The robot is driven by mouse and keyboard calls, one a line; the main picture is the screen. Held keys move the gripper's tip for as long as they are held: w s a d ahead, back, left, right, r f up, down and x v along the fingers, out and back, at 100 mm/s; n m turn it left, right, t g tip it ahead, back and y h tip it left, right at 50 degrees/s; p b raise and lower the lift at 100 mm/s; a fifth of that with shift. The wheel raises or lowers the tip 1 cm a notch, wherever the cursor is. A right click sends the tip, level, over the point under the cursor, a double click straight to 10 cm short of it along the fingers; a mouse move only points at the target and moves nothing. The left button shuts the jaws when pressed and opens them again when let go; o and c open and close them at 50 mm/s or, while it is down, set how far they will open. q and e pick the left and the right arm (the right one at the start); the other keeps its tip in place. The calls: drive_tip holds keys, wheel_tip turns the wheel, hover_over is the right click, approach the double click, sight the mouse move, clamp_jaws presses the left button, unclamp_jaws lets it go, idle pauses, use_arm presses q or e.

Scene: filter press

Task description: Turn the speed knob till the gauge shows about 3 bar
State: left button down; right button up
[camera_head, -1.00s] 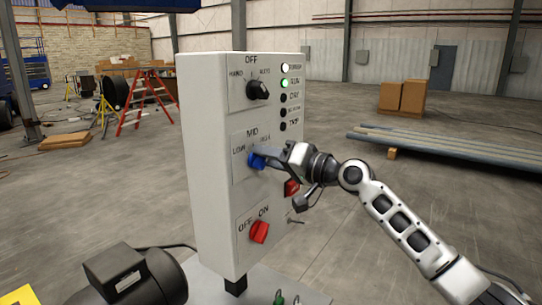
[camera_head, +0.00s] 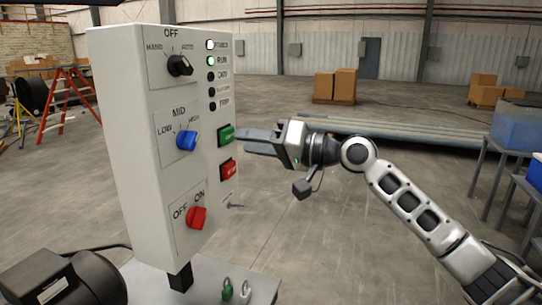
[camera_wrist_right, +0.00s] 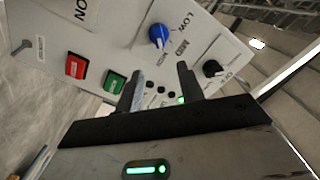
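The blue speed knob (camera_head: 187,140), marked LOW, MID and HIGH, sits in the middle of the grey control box (camera_head: 140,190). It also shows in the wrist view (camera_wrist_right: 159,36), beyond my fingers. Its exact setting is too small to read. My right gripper (camera_head: 246,141) is at the right of the panel, its fingers pointing left near the green button (camera_head: 225,134), apart from the knob. In the wrist view its two fingers (camera_wrist_right: 160,86) stand apart with nothing between them. No pressure gauge shows in these views. My left gripper is out of view.
A black HAND/OFF/AUTO selector (camera_head: 180,66) is above, a red button (camera_head: 228,170) below the green one, a red OFF/ON switch (camera_head: 196,217) at the bottom. The white and green lamps are lit. A dark motor (camera_head: 62,280) stands lower left.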

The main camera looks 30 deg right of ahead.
drive_tip(key=b+v, duration=0.1)
drive_tip(key=v, duration=0.2)
drive_tip(key=shift+s+d, duration=0.25)
drive_tip(key=shift+s, duration=0.05)
drive_tip(key=s+a+f+g+h, duration=0.1)
drive_tip(key=a+f+h, duration=0.15)
drive_tip(key=f, duration=1.05)
drive_tip(key=s+a+f+g+h, duration=0.1)
drive_tip(key=s+a+f, duration=0.15)
drive_tip(key=f, duration=1.05)
drive_tip(key=s+a+f+n+h, duration=0.1)
drive_tip(key=s+a+f, duration=0.2)
drive_tip(key=s+f, duration=0.3)
drive_tip(key=s+a+f+n+g+h, duration=0.1)
drive_tip(key=s+a+f+h, duration=0.1)
drive_tip(key=s+f, duration=0.4)
drive_tip(key=s+a+f+n+h, duration=0.1)
drive_tip(key=s+a+f+n, duration=0.1)
drive_tip(key=s+a+f, duration=0.2)
wheel_tip(320, 180, down, 2)
drive_tip(key=shift+s+a+f+g, duration=0.1)
drive_tip(key=shift+s+a+g, duration=0.3)
drive_tip(key=shift+s, duration=0.7)
drive_tip(key=shift+d+h, duration=0.1)
drive_tip(key=shift+h, duration=0.15)
